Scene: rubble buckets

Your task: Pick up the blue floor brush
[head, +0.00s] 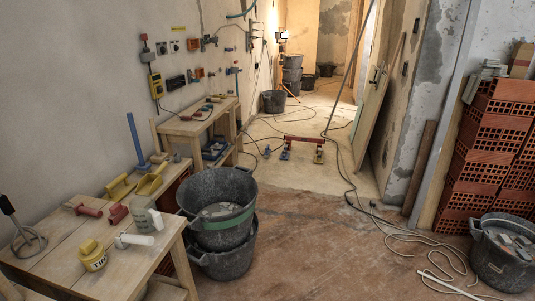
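A blue upright handle on a low blue base (136,142), which looks like the blue floor brush, stands at the far end of the near wooden workbench (50,262), close to the left wall. Its bristles cannot be made out. A yellow-handled float (121,188) and a second yellow tool (149,184) lie just in front of it. My gripper is not in the head view.
Cables (405,238) cross the floor. Red bricks (497,140) and a rubble bucket (503,255) stand right. The middle floor is mostly clear.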

